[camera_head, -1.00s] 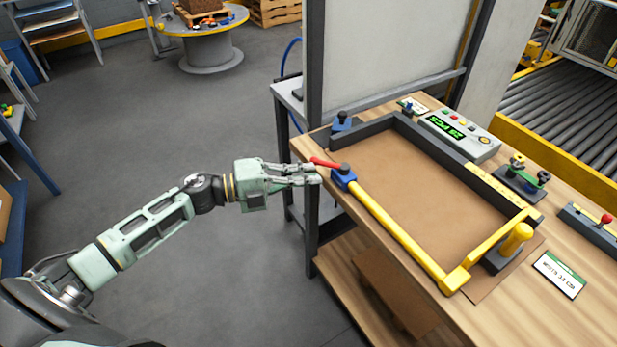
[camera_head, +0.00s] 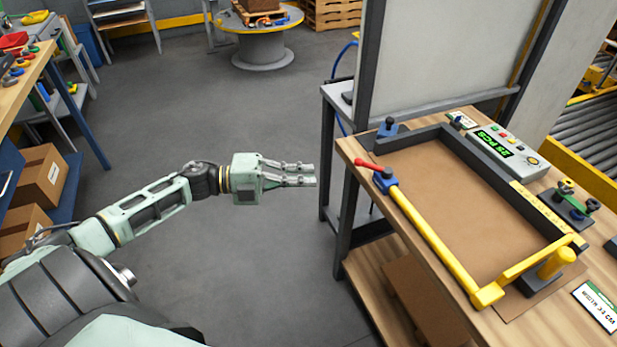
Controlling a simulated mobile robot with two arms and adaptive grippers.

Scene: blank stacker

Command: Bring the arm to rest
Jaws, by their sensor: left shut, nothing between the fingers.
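My left gripper (camera_head: 312,174) hangs in free air over the grey floor, left of the wooden workbench (camera_head: 352,150). Its fingers are shut, point right and hold nothing. My left arm reaches in from the lower left. My right gripper is not in view.
On the bench lie a brown sheet (camera_head: 450,200) inside a dark frame, a yellow bar (camera_head: 432,240) and a control box (camera_head: 505,148). A shelf with cardboard boxes (camera_head: 40,180) stands at left. A round spool table (camera_head: 262,45) stands behind. Floor between is clear.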

